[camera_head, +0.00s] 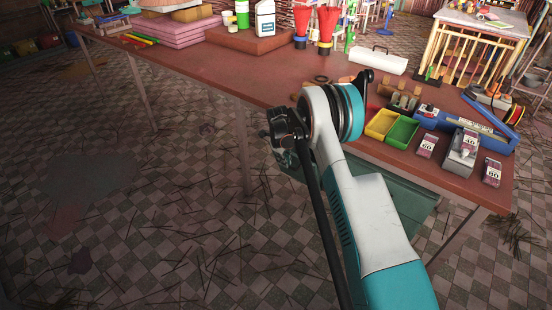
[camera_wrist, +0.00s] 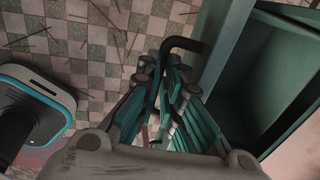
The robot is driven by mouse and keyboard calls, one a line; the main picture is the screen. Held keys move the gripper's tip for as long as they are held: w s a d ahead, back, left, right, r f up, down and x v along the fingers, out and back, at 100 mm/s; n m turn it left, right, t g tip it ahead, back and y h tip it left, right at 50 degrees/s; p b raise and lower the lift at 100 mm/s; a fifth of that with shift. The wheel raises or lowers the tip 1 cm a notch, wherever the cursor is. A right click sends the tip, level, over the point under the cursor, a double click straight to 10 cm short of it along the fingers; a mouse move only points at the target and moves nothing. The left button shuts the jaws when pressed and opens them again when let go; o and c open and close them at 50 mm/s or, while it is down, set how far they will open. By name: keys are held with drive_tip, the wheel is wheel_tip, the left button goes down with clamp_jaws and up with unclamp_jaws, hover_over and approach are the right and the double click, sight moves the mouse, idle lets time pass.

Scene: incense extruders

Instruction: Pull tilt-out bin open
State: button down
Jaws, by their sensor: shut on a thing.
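The tilt-out bin (camera_head: 412,202) is a dull green box under the front edge of the workbench, partly hidden behind my arm in the head view. In the wrist view the bin (camera_wrist: 226,50) is at the right, and a dark teal cavity shows beside its wall. A dark bent bar handle (camera_wrist: 183,42) stands out from the bin's wall. My gripper (camera_wrist: 166,72) is shut on this handle, with the bar running between its fingers. My fingers are hidden behind the arm in the head view.
The brown workbench (camera_head: 205,68) carries yellow and green trays (camera_head: 401,132), a blue tool (camera_head: 465,128), numbered boxes (camera_head: 427,146) and bottles (camera_head: 265,18). Its legs stand near the arm. The checkered floor (camera_head: 150,190) in front is mostly clear, with scattered thin dark sticks.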

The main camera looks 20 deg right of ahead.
drive_tip(key=c, duration=2.2)
unclamp_jaws()
drive_tip(key=shift+s+a+f, duration=0.2)
drive_tip(key=shift+s+a, duration=0.1)
drive_tip(key=shift+a, duration=0.1)
drive_tip(key=shift+c, duration=0.2)
drive_tip(key=o, duration=0.4)
drive_tip(key=shift+w+d, duration=0.1)
drive_tip(key=shift+o, duration=0.8)
drive_tip(key=shift+w+d+f, duration=0.1)
drive_tip(key=shift+d, duration=0.1)
drive_tip(key=shift+a, duration=0.15)
wheel_tip(320, 180, up, 12)
drive_tip(key=s+a, duration=0.1)
drive_tip(key=shift+s+a, duration=0.2)
drive_tip(key=shift+a, duration=0.15)
